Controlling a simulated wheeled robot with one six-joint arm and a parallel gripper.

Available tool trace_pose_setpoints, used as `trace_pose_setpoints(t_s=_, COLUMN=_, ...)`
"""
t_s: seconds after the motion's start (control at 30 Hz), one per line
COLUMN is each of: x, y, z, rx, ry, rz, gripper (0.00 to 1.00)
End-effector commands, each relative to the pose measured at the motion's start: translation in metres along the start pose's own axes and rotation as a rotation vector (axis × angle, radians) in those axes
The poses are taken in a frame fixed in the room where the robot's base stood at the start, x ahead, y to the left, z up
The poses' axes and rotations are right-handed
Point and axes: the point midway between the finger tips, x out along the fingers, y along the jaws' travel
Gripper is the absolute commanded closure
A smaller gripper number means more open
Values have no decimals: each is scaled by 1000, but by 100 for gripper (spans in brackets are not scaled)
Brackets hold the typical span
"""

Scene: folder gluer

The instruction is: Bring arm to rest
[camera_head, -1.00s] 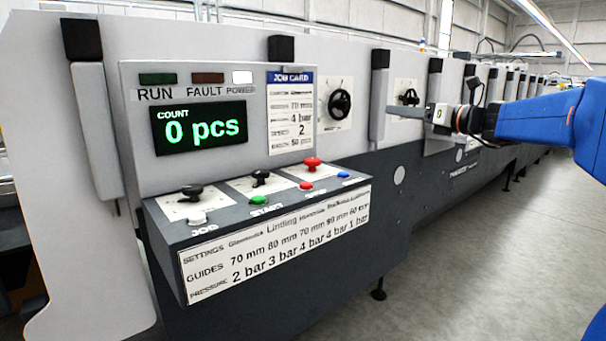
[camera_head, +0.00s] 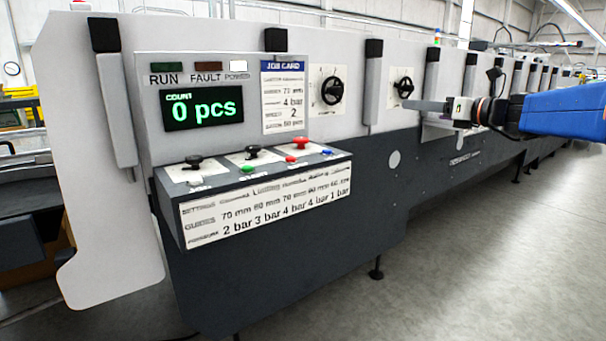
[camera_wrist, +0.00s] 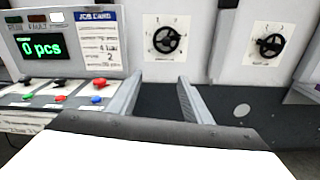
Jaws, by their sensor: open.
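My blue arm (camera_head: 570,114) reaches in from the right in the head view. My gripper (camera_head: 425,105) points left in front of the machine's side, near the right-hand black knob (camera_head: 404,87). In the wrist view my gripper (camera_wrist: 158,98) shows two grey fingers spread apart with nothing between them. The fingers stand below the left black knob (camera_wrist: 166,40) in that picture. The right knob (camera_wrist: 270,45) is further right. I cannot tell the exact gap to the machine, but no contact shows.
The folder gluer's control box (camera_head: 250,215) juts out at left with buttons and selector knobs. Its display (camera_head: 201,108) reads 0 pcs. The POWER lamp (camera_head: 239,66) is white. A machine foot (camera_head: 376,270) stands on the floor. Open grey floor (camera_head: 480,260) lies at the right.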

Motion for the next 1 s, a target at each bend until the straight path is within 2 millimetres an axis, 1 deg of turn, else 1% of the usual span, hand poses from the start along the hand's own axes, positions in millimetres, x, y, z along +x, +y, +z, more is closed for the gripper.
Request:
trace_pose_setpoints(t_s=0.17, x=-3, y=23, z=-20, rx=-104, ry=63, rz=19, gripper=55)
trace_pose_setpoints(t_s=0.33, x=-9, y=51, z=-48, rx=-247, ry=145, rz=50, gripper=55)
trace_pose_setpoints(t_s=0.47, x=-18, y=78, z=-78, rx=-394, ry=226, rz=89, gripper=55)
trace_pose_setpoints(t_s=0.57, x=-30, y=104, z=-107, rx=-547, ry=303, rz=139, gripper=55)
trace_pose_setpoints(t_s=0.67, x=-51, y=136, z=-148, rx=-755, ry=402, rz=217, gripper=55)
trace_pose_setpoints(t_s=0.7, x=-62, y=148, z=-166, rx=-849, ry=443, rz=257, gripper=55)
trace_pose_setpoints(t_s=0.77, x=-80, y=165, z=-193, rx=-992, ry=503, rz=323, gripper=55)
trace_pose_setpoints(t_s=0.8, x=-92, y=176, z=-211, rx=-1087, ry=541, rz=371, gripper=55)
trace_pose_setpoints(t_s=0.87, x=-112, y=189, z=-237, rx=-1229, ry=594, rz=449, gripper=55)
trace_pose_setpoints(t_s=0.9, x=-126, y=197, z=-254, rx=-1325, ry=626, rz=504, gripper=55)
trace_pose_setpoints(t_s=0.97, x=-148, y=206, z=-279, rx=-1465, ry=672, rz=593, gripper=55)
trace_pose_setpoints(t_s=1.0, x=-162, y=212, z=-295, rx=-1558, ry=699, rz=656, gripper=55)
